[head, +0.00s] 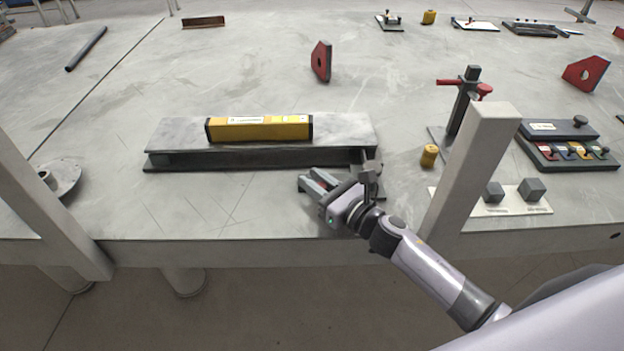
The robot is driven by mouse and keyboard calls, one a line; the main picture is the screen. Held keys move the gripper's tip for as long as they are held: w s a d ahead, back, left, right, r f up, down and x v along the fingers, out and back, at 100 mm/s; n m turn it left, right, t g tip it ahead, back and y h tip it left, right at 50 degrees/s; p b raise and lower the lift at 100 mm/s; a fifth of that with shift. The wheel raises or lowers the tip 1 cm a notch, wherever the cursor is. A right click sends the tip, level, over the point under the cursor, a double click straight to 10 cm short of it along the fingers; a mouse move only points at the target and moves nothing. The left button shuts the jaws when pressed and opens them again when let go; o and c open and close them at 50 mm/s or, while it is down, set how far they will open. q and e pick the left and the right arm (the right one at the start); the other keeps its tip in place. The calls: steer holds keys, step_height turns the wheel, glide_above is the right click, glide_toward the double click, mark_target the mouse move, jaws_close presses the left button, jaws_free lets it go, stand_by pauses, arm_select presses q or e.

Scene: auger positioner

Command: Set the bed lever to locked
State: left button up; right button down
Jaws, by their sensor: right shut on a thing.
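A long grey beam-like bed (345,128) lies near the front edge of the table. A yellow level (259,129) rests on its top. My right gripper (318,183) is low in front of the bed's right end, close to the tabletop. Its grey fingers point to the upper left and are shut on a small part, which I take to be the bed lever. The hand and fingers hide most of that lever, so its setting cannot be read. My left gripper is out of view.
A slanted light post (475,165) stands right of my forearm. A yellow cylinder (429,156), a dark stand with red handles (466,100) and a plate with grey cubes (490,210) are nearby.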

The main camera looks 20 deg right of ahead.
steer(key=shift+d+y, duration=0.15)
steer(key=shift+y, duration=0.35)
steer(key=c, duration=1)
jaws_free()
steer(key=shift+o, duration=0.2)
steer(key=v, duration=0.6)
steer(key=shift+w+b, duration=0.1)
steer(key=shift+b, duration=0.3)
steer(key=shift+s+d+r, duration=0.15)
steer(key=shift+s+d, duration=0.15)
steer(key=shift+s, duration=0.3)
